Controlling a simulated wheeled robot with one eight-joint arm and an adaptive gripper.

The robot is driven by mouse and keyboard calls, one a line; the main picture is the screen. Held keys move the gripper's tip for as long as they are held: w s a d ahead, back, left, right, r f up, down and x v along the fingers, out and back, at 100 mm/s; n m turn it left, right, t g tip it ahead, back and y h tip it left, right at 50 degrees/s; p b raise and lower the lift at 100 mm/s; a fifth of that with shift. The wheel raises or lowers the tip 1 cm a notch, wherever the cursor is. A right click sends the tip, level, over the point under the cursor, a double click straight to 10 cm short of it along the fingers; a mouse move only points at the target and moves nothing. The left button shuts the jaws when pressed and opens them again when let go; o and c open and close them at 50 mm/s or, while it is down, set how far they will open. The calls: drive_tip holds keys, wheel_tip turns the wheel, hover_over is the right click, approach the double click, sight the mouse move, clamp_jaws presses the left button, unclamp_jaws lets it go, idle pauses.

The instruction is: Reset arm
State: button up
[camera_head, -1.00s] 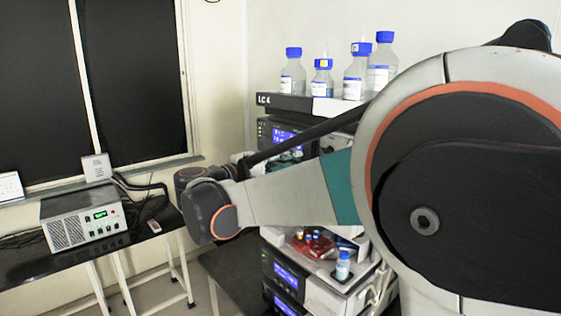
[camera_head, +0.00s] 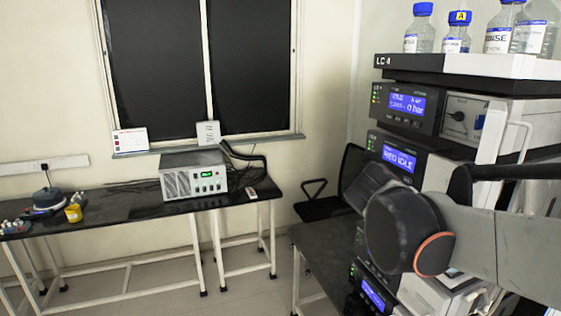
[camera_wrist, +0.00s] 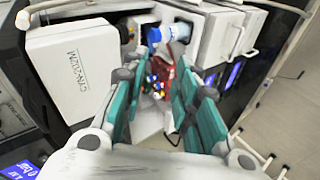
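My arm's dark rounded joint and pale link fill the lower right of the head view, in front of the instrument stack (camera_head: 412,62). My gripper (camera_wrist: 157,85) shows only in the wrist view. Its two teal-padded fingers stand apart with nothing held between them. Beyond the fingers lie a red tray with small coloured vials (camera_wrist: 158,78) and a blue-capped bottle (camera_wrist: 168,33). Both look apart from the fingers, though the exact distance is hard to tell.
Several blue-capped bottles (camera_head: 420,28) stand on the stack's top. A dark bench (camera_head: 130,203) with a grey power box (camera_head: 194,176) runs along the left wall. A black chair (camera_head: 318,205) stands between bench and stack. Floor in front of the bench is clear.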

drive_tip(key=s+a+f+m+t+y+b, duration=0.1)
drive_tip(key=s+a+f+y+b, duration=0.3)
drive_tip(key=s+f, duration=0.4)
drive_tip(key=s+a+f+m+t+y+b, duration=0.1)
drive_tip(key=s+a+f+y+b, duration=0.4)
drive_tip(key=f, duration=1)
drive_tip(key=s+a+b, duration=0.2)
drive_tip(key=s, duration=0.1)
drive_tip(key=shift+s+m, duration=0.4)
drive_tip(key=shift+f, duration=0.1)
